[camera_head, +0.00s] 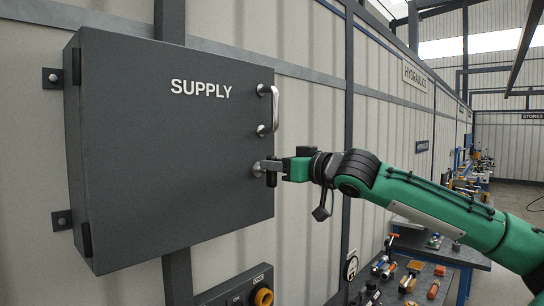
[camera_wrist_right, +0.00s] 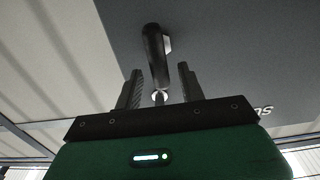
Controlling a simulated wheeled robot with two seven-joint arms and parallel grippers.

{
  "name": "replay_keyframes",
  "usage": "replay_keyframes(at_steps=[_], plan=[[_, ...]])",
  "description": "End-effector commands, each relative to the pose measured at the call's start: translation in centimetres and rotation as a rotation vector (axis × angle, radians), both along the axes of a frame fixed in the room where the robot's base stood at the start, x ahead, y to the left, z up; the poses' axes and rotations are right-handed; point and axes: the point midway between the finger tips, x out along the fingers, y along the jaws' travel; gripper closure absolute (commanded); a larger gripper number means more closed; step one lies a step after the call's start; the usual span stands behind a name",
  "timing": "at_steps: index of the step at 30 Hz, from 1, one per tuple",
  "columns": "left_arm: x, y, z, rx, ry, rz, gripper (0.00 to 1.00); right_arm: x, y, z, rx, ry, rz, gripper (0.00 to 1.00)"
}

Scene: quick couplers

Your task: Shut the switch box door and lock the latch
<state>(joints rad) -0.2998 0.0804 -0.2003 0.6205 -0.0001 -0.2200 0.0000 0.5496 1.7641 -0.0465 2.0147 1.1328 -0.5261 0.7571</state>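The dark grey switch box door (camera_head: 165,150), marked SUPPLY, covers the front of the box, and I see no gap at its right edge. A silver bar handle (camera_head: 274,108) is on its upper right. Below the handle is the latch (camera_head: 258,169), with a silver lever pointing right. My right gripper (camera_head: 273,172) is at the latch lever. In the right wrist view, the fingers of this gripper (camera_wrist_right: 160,92) stand apart, with the dark latch grip (camera_wrist_right: 155,55) beyond and between them; I see no clear contact. My left gripper is out of view.
The box hangs on a ribbed wall by brackets (camera_head: 52,78). A panel with an orange knob (camera_head: 263,297) is below it. A bench (camera_head: 440,292) with several small parts stands lower right. The space in front of the door is open apart from my right arm.

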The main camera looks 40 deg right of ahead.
Motion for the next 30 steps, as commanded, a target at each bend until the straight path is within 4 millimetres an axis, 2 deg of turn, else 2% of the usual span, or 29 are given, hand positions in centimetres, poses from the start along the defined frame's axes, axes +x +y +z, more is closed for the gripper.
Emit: replay_keyframes(at_steps=[12,25,30], plan=[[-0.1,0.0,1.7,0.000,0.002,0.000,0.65,1.8,0.2,0.0,-0.001,0.002,0.001,0.60],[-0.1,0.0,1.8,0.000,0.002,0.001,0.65,2.1,0.2,-0.1,0.000,0.001,0.002,0.60],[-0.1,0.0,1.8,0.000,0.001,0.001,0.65,2.1,0.2,-0.1,0.000,0.001,0.002,0.93]])
